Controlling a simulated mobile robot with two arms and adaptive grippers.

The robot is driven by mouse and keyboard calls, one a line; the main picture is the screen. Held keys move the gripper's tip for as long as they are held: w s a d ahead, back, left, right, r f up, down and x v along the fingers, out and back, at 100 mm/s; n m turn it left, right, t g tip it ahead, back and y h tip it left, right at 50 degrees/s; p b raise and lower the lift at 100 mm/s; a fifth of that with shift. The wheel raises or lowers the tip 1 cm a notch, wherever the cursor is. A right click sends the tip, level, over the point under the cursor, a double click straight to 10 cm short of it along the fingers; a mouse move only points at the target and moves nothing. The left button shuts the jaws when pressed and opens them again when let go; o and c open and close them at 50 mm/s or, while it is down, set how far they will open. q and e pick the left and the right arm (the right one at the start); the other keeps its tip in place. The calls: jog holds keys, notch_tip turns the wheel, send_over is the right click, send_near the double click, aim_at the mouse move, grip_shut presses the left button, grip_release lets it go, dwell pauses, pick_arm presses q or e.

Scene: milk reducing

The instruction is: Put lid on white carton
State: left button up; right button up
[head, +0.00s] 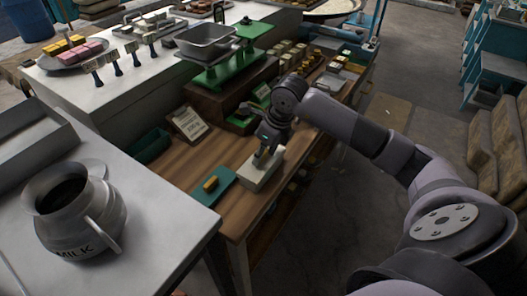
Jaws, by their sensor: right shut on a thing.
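The white carton (264,179) is a small pale box on the brown wooden counter, near its front edge. My right gripper (262,157) points down at the top of the carton and is shut on a pale thing there that looks like the lid. The fingers and the small size hide where lid and carton part, so I cannot tell whether the lid is seated. My left gripper is not in view.
A teal board (220,194) with a small yellow block lies left of the carton. A milk jug (75,212) stands on the near-left white table. A green scale (222,66) and a price card (187,124) are behind.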

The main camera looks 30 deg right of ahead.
jog(key=shift+f+b, duration=0.35)
jog(key=shift+b, duration=0.1)
dwell(0.5)
jog(key=o, duration=0.8)
jog(key=shift+o, duration=0.3)
jog(key=o, duration=0.5)
jog(key=shift+o, duration=0.2)
jog(key=shift+r, duration=0.15)
jog(key=shift+r+p, duration=2)
jog(key=shift+r, duration=1.35)
